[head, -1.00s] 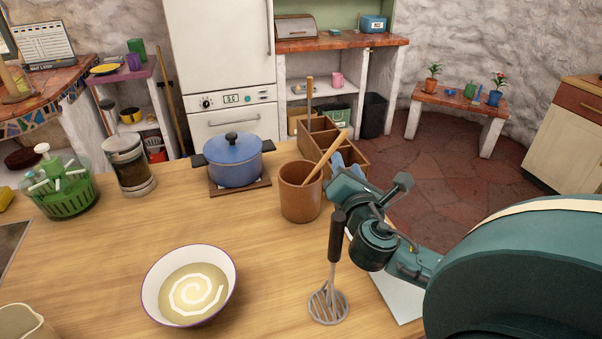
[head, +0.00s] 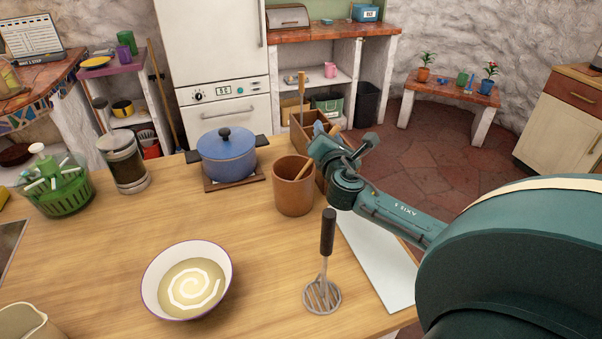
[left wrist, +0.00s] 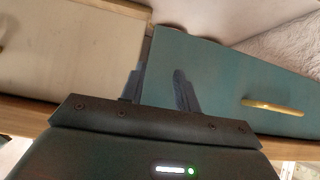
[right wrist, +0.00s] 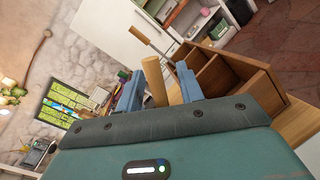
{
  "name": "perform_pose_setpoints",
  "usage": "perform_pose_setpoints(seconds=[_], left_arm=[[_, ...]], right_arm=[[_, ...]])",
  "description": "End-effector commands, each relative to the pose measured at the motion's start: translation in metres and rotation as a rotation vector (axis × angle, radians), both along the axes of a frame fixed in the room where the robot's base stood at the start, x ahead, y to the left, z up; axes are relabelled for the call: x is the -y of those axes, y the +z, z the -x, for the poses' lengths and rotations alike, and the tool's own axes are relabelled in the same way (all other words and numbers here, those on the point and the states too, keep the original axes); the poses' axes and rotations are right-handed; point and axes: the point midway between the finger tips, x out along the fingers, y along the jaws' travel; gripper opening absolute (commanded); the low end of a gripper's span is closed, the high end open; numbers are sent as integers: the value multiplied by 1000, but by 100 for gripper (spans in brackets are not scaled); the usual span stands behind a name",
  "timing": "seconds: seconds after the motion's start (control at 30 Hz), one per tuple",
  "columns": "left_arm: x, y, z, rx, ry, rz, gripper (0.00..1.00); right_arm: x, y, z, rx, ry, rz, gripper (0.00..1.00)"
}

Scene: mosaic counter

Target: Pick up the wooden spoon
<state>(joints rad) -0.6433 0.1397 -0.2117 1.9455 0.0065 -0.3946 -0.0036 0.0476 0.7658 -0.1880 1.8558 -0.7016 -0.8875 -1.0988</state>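The wooden spoon (head: 305,170) leans in a brown crock (head: 293,190) on the counter, its handle tilted up to the right. My right gripper (head: 319,136) is at the upper handle and hides part of it. In the right wrist view, the spoon handle (right wrist: 154,82) stands between the two blue fingers of the right gripper (right wrist: 160,85), with a clear gap on the right side, so the gripper is open. The spoon's lower end is hidden in the crock. My left gripper (left wrist: 158,88) is open and empty in the left wrist view, away from the counter top.
A wooden compartment box (head: 312,127) stands just behind the crock, with another long handle (head: 301,92) rising from it. A blue pot (head: 227,152) is to the left. A teal cabinet front (left wrist: 220,85) faces my left gripper.

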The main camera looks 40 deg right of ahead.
Motion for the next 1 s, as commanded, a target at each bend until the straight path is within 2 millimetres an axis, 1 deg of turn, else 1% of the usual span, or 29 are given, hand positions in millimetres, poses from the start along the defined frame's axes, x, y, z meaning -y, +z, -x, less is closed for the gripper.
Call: perform_pose_setpoints(seconds=[0.1, 0.13, 0.57, 1.0], left_arm=[[0, 0, 0, -1, -1, -1, 32], [0, 0, 0, -1, -1, -2, 32], [-1, 0, 2, -2, -3, -2, 32], [0, 0, 2, -3, -3, -2, 32]], right_arm=[[0, 0, 0, 0, 0, 0, 37], [0, 0, 0, 0, 0, 0, 35], [0, 0, 0, 1, 1, 0, 0], [0, 2, 0, 1, 0, 1, 0]])
